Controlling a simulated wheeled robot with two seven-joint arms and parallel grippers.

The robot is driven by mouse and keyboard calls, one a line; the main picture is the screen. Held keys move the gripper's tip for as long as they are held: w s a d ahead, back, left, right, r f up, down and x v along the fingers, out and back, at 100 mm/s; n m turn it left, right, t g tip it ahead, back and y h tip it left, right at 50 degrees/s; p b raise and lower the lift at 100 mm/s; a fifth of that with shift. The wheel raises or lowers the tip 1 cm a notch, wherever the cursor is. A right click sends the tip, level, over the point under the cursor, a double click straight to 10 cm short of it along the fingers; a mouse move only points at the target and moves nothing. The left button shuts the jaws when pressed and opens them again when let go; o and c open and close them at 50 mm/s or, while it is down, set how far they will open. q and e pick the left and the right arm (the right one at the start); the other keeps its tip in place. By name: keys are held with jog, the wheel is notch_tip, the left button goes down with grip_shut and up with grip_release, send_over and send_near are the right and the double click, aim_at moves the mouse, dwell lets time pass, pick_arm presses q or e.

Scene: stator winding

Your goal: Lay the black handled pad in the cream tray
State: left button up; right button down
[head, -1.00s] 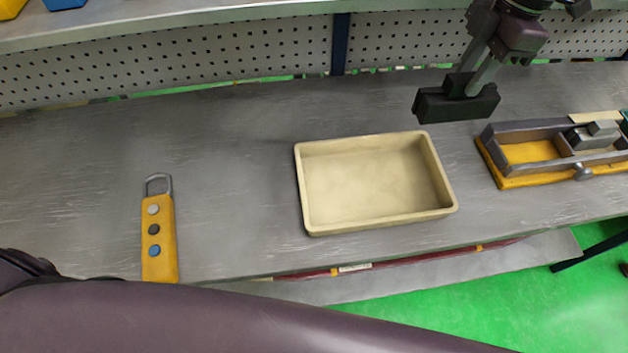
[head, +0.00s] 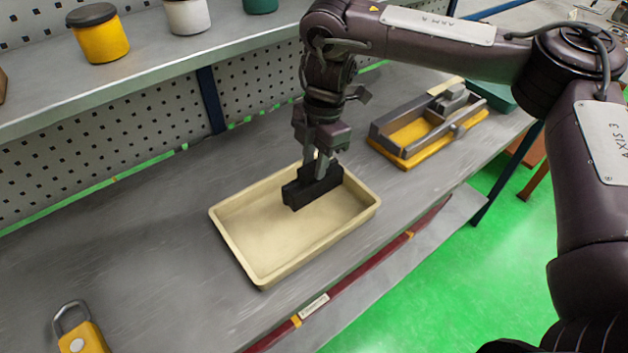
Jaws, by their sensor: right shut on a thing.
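The cream tray (head: 262,274) lies on the grey metal bench, an open shallow rectangle. My right gripper (head: 318,172) points down and is shut on the black handled pad (head: 313,188) by its top. The pad shows over the far right part of the tray. I cannot tell whether its underside touches the tray floor. The gripper's fingers hide part of the pad's handle. My left gripper is not in view.
A yellow-based grey fixture (head: 428,124) stands on the bench right of the tray. A shelf (head: 150,72) with several jars runs behind. The bench left of the tray is clear.

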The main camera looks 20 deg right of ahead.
jog(key=shift+f, duration=0.8)
notch_tip(320, 180, down, 3)
jog(key=shift+f+b, duration=0.1)
jog(key=shift+b, duration=0.25)
jog(key=shift+f, duration=0.2)
jog(key=shift+w, duration=0.1)
jog(key=shift+f, duration=0.1)
jog(key=c, duration=1.2)
grip_release()
jog(key=shift+o, duration=0.2)
